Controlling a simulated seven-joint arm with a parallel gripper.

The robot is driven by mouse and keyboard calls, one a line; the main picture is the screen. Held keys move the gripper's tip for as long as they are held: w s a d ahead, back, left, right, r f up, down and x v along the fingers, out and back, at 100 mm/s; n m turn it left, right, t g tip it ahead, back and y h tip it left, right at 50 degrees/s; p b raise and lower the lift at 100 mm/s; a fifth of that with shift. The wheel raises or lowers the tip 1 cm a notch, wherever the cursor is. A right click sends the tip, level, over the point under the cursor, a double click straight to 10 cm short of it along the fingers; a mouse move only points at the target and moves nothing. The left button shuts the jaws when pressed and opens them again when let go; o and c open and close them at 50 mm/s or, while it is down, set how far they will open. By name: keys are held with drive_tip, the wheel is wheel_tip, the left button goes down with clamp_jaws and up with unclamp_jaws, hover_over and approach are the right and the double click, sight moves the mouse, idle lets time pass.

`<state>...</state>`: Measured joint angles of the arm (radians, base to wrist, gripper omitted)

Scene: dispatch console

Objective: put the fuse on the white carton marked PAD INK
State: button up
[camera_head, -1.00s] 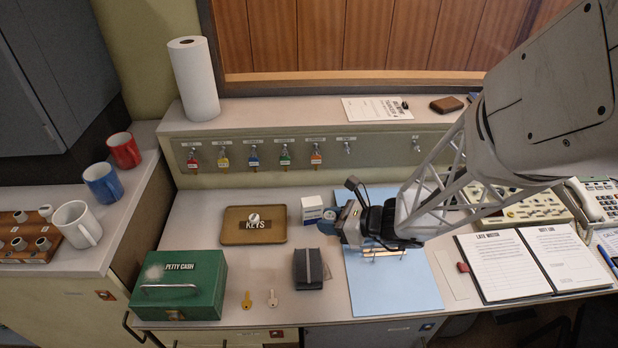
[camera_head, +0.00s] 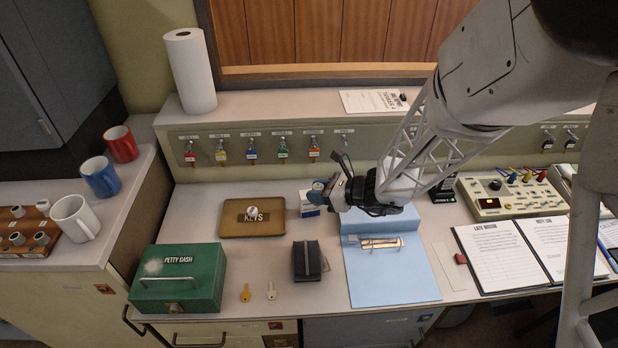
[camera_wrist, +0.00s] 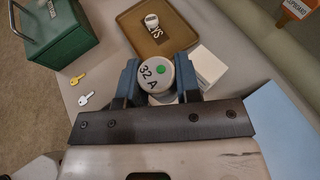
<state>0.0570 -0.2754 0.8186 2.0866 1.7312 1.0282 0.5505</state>
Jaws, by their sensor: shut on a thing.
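The fuse (camera_wrist: 157,74) is a pale cylinder with "32 A" and a green dot on its end face. My gripper (camera_wrist: 155,84) is shut on it, with a blue finger on each side; in the head view my gripper (camera_head: 326,190) holds it at the carton's upper right. In the wrist view the carton (camera_wrist: 208,67) shows just right of the fuse. I cannot tell whether the fuse touches it, and its print is unreadable.
A brown KEYS tray (camera_head: 236,231) with a small round white item lies left of the carton. A black block (camera_head: 307,261), two keys, and a green PETTY CASH box (camera_head: 178,283) are nearer the front.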

drive_tip(key=w, duration=0.2)
drive_tip(key=w+a, duration=0.1)
drive_tip(key=w, duration=0.5)
drive_tip(key=shift+a+f, duration=0.3)
drive_tip(key=shift+f, duration=0.05)
drive_tip(key=shift+f, duration=0.1)
drive_tip(key=shift+s+f, duration=0.1)
drive_tip(key=shift+f, duration=1.55)
drive_tip(key=shift+f, duration=0.15)
drive_tip(key=o, duration=0.9)
drive_tip(key=shift+o, duration=0.2)
drive_tip(key=v, duration=1.2)
drive_tip(key=shift+s, duration=0.1)
